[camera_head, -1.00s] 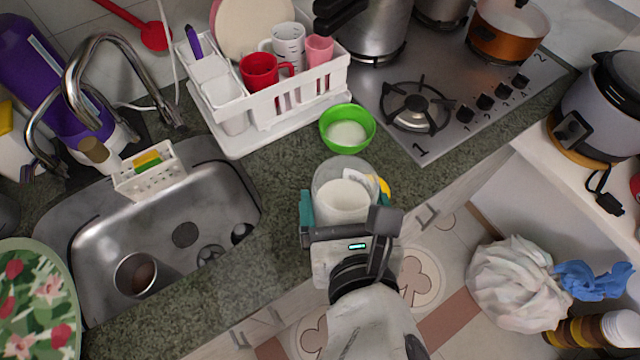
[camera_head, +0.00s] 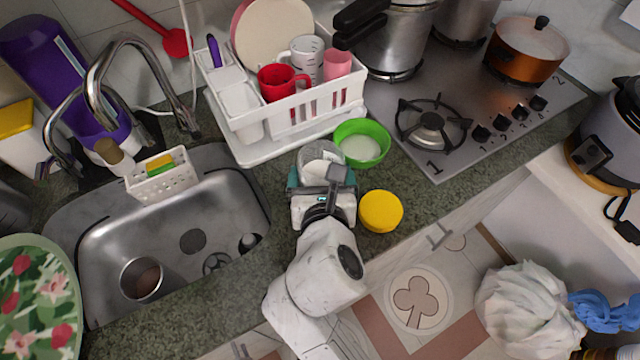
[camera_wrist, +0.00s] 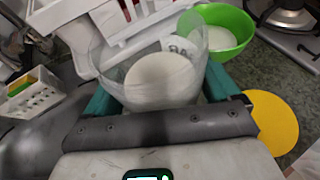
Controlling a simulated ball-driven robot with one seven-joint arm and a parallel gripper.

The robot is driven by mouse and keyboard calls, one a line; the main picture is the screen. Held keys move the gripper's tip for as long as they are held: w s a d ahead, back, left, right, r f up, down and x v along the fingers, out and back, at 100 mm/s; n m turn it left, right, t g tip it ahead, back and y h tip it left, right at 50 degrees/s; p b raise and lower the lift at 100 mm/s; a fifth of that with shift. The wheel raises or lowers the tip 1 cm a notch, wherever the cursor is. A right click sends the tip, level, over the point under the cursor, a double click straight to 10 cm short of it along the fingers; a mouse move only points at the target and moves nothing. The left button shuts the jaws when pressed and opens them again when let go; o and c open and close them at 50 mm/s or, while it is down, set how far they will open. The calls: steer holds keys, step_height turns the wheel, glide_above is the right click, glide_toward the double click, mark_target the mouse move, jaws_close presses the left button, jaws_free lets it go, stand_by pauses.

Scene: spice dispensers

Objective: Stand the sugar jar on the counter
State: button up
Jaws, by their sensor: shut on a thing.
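The sugar jar (camera_head: 316,160) is a clear, open-topped jar with white contents. My gripper (camera_head: 322,186) is shut on it, with teal fingers on both sides. The jar also shows in the wrist view (camera_wrist: 165,75), with part of a printed label on its far wall. It looks roughly upright, over or on the counter (camera_head: 290,255) between the sink and the green bowl. My gripper hides its base, so I cannot tell whether it touches the counter. A yellow round lid (camera_head: 380,211) lies on the counter just right of my gripper.
A green bowl (camera_head: 361,143) with white contents stands close behind the jar, to the right. A white dish rack (camera_head: 268,145) with mugs is behind it. The sink (camera_head: 160,230) is at left, the stove (camera_head: 470,115) at right. The counter's front edge is close.

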steer(key=shift+w+a+f, duration=0.1)
steer(key=shift+w+f, duration=0.1)
steer(key=shift+f, duration=1.55)
steer(key=o, duration=1.3)
steer(key=shift+f, duration=0.2)
steer(key=shift+r, duration=0.2)
steer(key=v, duration=1.2)
